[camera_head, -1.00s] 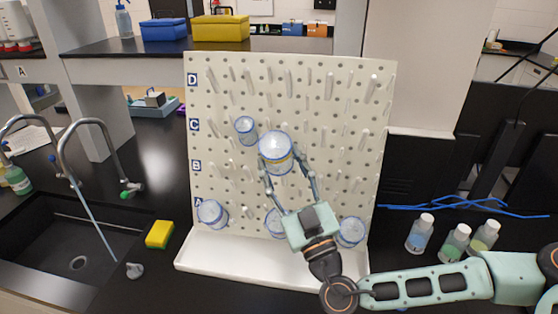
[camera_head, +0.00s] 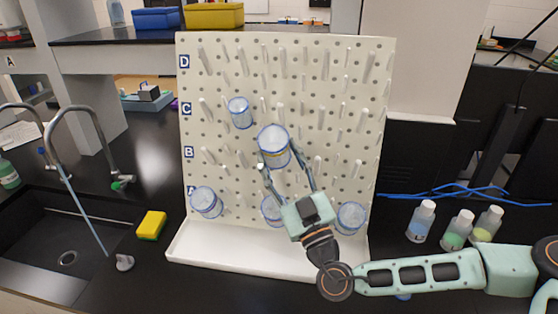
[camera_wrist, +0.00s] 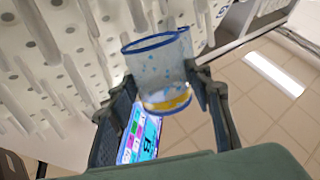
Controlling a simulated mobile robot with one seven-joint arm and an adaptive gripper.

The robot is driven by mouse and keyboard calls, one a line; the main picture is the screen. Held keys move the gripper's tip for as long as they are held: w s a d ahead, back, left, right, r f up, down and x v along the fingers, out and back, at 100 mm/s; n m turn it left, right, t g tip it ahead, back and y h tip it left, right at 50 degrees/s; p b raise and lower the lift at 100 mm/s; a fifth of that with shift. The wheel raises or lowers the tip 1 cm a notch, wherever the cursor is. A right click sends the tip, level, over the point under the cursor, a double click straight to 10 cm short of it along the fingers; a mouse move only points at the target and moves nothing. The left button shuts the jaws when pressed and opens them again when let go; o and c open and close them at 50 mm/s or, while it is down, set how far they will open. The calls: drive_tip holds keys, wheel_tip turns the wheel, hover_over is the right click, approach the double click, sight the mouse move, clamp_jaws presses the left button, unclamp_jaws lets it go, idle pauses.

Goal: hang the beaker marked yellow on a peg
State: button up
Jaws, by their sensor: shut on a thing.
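My gripper (camera_head: 287,168) is shut on a clear blue-rimmed beaker (camera_head: 273,142), held in front of the pegboard (camera_head: 383,90) between the B and C rows. In the wrist view the beaker (camera_wrist: 160,72) sits tilted between the two fingers (camera_wrist: 168,102), with a yellow patch near its lower end. Pale pegs (camera_head: 321,117) stick out from the board. I cannot tell whether the held beaker touches a peg.
Another beaker (camera_head: 240,112) hangs just left of the held one. Lower beakers are at the left (camera_head: 206,202), middle (camera_head: 271,211), partly behind my gripper, and right (camera_head: 350,217). Bottles (camera_head: 420,222), a sponge (camera_head: 151,225) and a sink (camera_head: 68,240) flank the board.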

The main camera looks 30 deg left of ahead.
drive_tip(key=shift+w+a+f+b, duration=0.2)
drive_tip(key=shift+w+f, duration=0.3)
drive_tip(key=shift+f, duration=0.45)
drive_tip(key=shift+w+a+f+b, duration=0.15)
drive_tip(key=shift+w+f, duration=0.4)
drive_tip(key=shift+f, duration=0.35)
drive_tip(key=shift+w+a+f+b, duration=0.2)
drive_tip(key=shift+w+f, duration=0.3)
drive_tip(key=shift+f, duration=0.45)
drive_tip(key=o, duration=1.2)
drive_tip(key=shift+d, duration=0.1)
